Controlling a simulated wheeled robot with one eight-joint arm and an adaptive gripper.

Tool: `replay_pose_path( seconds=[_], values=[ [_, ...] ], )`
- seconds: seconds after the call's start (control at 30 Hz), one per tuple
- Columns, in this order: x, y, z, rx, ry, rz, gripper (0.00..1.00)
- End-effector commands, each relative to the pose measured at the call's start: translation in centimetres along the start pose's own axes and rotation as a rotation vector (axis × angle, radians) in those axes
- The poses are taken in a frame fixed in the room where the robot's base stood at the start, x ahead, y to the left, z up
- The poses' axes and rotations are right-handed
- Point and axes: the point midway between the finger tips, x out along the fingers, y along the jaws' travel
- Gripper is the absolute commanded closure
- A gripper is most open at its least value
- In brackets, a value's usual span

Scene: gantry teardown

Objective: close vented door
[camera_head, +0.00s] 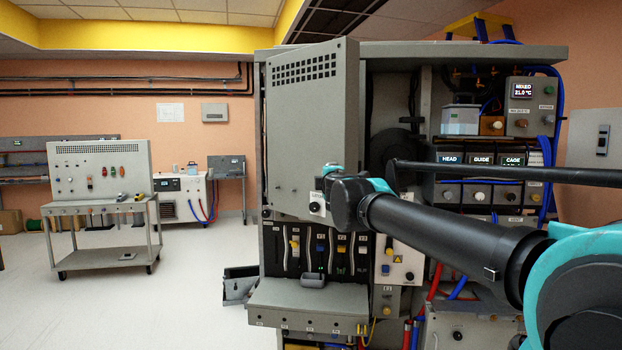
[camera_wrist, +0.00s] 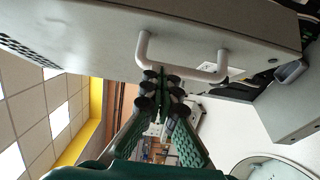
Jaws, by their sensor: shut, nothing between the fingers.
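The vented door (camera_head: 312,125) is a grey panel with rows of dark vent holes near its top. It stands ajar on the left part of the grey cabinet, with the dark interior showing to its right. In the wrist view the door's face (camera_wrist: 220,28) fills the top, with vent slots at far left. A pale U-shaped handle (camera_wrist: 185,72) stands out from it. My gripper (camera_wrist: 160,85) has dark green fingers, shut and empty, with their tips close to the handle's left post; I cannot tell whether they touch. In the head view my wrist is at the door's lower right and the fingers are hidden.
Below the door is a row of coloured switches (camera_head: 318,248) above a grey ledge (camera_head: 308,295). Labelled modules and blue hoses fill the cabinet's right side. A wheeled cart (camera_head: 100,215) stands far left.

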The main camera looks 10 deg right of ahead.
Motion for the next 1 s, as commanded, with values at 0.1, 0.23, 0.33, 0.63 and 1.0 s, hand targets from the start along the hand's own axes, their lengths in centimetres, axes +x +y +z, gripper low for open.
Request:
replay_pose_path(
  seconds=[0.1,0.23,0.33,0.63,1.0],
  values=[
    [1.4,0.0,2.2,0.000,0.031,-0.003,1.00],
    [2.7,0.1,4.1,0.001,0.092,-0.002,1.00],
    [3.8,0.1,5.4,0.001,0.141,-0.001,1.00],
    [7.8,0.3,9.0,0.001,0.318,-0.002,1.00],
    [12.6,0.3,12.9,0.002,0.594,-0.005,1.00]
  ],
)
